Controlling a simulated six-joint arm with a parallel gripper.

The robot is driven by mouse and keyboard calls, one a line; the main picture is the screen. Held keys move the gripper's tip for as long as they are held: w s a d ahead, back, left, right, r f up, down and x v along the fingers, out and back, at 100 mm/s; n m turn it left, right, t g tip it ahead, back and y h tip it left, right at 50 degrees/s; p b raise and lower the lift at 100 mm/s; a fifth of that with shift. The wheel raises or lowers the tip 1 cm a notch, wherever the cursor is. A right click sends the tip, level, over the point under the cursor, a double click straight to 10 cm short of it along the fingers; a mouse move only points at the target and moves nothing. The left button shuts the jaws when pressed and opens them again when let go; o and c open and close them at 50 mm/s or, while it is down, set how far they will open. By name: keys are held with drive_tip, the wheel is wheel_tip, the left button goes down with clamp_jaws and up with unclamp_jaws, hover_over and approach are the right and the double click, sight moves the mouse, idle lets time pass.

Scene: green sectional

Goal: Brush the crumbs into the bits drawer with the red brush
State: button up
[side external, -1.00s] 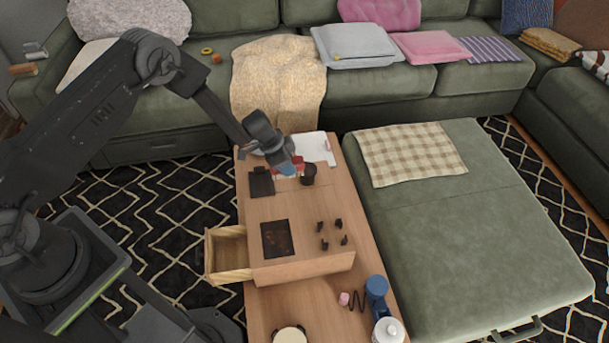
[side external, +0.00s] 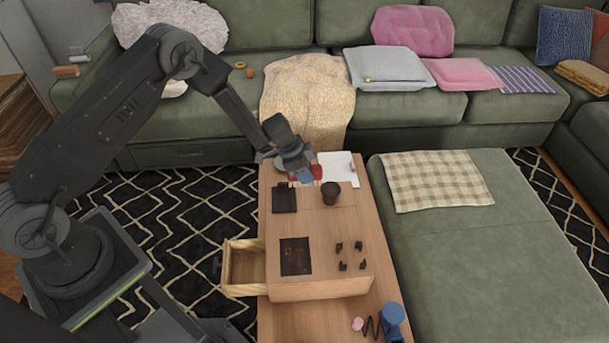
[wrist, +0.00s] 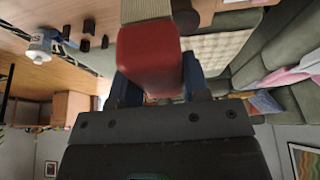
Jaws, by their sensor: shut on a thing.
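My gripper (side external: 304,176) is shut on the red brush (wrist: 150,55), above the far end of the wooden table. In the wrist view the red body sits between my fingers and the pale bristles (wrist: 146,10) show at the top edge. In the side view only bits of red (side external: 317,172) show beside the fingers. The bits drawer (side external: 245,268) is pulled open to the left of the wooden box. A dark square panel (side external: 296,256) on the box top bears brownish specks, perhaps the crumbs; they are too small to tell apart.
A dark cup (side external: 330,192) stands close to my gripper on the right. A black flat item (side external: 285,198) and a white sheet (side external: 338,168) lie nearby. Several small black pegs (side external: 350,256) stand right of the panel.

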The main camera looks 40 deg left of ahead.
wheel_tip(320, 180, up, 9)
drive_tip(key=s+d+n+t+y, duration=0.1)
drive_tip(key=s+d+n+y, duration=0.25)
drive_tip(key=s+n, duration=0.65)
drive_tip(key=shift+m, duration=0.5)
drive_tip(key=f, duration=1.4)
drive_tip(key=s+f, duration=0.1)
drive_tip(key=f, duration=0.7)
drive_tip(key=shift+d+f, duration=0.1)
drive_tip(key=shift+d, duration=0.25)
drive_tip(key=shift+s+d+f, duration=0.1)
drive_tip(key=shift+d+f, duration=0.1)
drive_tip(key=shift+d, duration=0.05)
drive_tip(key=shift+s+d, duration=0.55)
drive_tip(key=shift+c, duration=0.3)
drive_tip(key=shift+s+d, duration=3.2)
drive_tip(key=shift+w+a, duration=3.8)
drive_tip(key=shift+a, duration=0.05)
drive_tip(key=shift+w+a, duration=0.1)
drive_tip(key=shift+w, duration=0.2)
drive_tip(key=shift+w+d, duration=0.25)
drive_tip(key=shift+d, duration=0.1)
drive_tip(key=shift+s+d, duration=3.95)
drive_tip(key=shift+w+a, duration=3.9)
drive_tip(key=shift+w+a+r, duration=0.1)
drive_tip(key=shift+r, duration=3.9)
